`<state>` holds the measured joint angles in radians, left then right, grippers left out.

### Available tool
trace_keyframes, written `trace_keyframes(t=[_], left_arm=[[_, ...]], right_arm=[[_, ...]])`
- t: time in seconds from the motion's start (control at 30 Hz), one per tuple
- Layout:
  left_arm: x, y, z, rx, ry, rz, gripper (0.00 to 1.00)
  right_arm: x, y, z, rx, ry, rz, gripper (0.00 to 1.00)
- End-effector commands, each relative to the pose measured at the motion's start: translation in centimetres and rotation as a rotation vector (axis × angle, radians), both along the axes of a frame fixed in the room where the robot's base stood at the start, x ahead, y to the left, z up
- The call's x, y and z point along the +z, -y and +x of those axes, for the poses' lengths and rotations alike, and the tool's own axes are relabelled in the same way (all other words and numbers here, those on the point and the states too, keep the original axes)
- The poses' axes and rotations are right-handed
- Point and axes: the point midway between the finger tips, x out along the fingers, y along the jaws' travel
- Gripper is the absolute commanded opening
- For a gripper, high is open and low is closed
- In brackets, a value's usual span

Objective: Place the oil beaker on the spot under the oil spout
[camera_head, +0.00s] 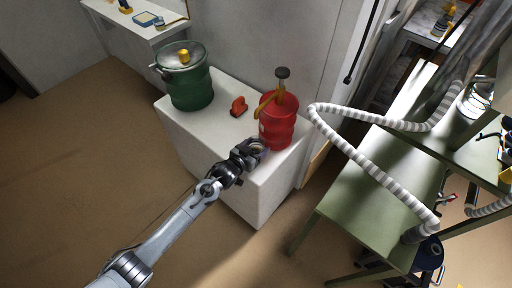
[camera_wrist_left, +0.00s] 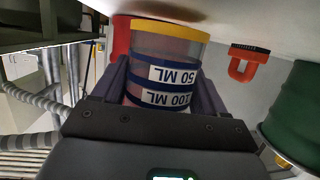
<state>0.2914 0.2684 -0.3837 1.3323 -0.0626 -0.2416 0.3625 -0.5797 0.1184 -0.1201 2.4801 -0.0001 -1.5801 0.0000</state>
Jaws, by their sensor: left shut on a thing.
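My left gripper (camera_head: 246,155) is at the front of the white cabinet top (camera_head: 218,140), beside the red oil can (camera_head: 276,128). It is shut on a clear beaker (camera_wrist_left: 170,42) with a yellow band and blue bands marked 50 ML and 100 ML, upside down in the left wrist view. In the head view only the beaker's rim (camera_head: 258,146) shows beyond the fingers, close to the can's near left side. The can has a dark pump knob and a yellowish spout (camera_head: 266,104) on its left. The spot under the spout cannot be made out. My right gripper is out of view.
A green drum (camera_head: 190,88) stands at the cabinet's back left. A small orange-red object (camera_head: 238,106) lies between drum and can. A ribbed white hose (camera_head: 364,166) arches over the green table (camera_head: 350,215) at right.

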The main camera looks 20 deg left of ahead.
Motion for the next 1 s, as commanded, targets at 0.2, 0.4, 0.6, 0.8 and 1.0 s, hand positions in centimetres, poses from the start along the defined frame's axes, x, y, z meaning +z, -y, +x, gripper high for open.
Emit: trace_keyframes(t=[0.2, 0.4, 0.6, 0.8, 1.0], left_arm=[[-0.4, 0.0, 0.0, 0.000, 0.000, 0.000, 0.41], [-0.8, 0.0, 0.0, 0.000, 0.000, -0.001, 0.41], [-1.1, 0.0, 0.0, 0.000, 0.001, 0.000, 0.74], [-1.1, 0.0, 0.0, 0.000, 0.000, 0.000, 1.00], [-1.1, 0.0, 0.0, 0.000, -0.001, 0.000, 1.00]], right_arm=[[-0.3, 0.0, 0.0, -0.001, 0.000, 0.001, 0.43], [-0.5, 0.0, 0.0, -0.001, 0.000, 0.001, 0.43], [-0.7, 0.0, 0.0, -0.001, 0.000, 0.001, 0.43], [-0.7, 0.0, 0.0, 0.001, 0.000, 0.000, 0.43], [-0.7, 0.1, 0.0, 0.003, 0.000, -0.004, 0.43]])
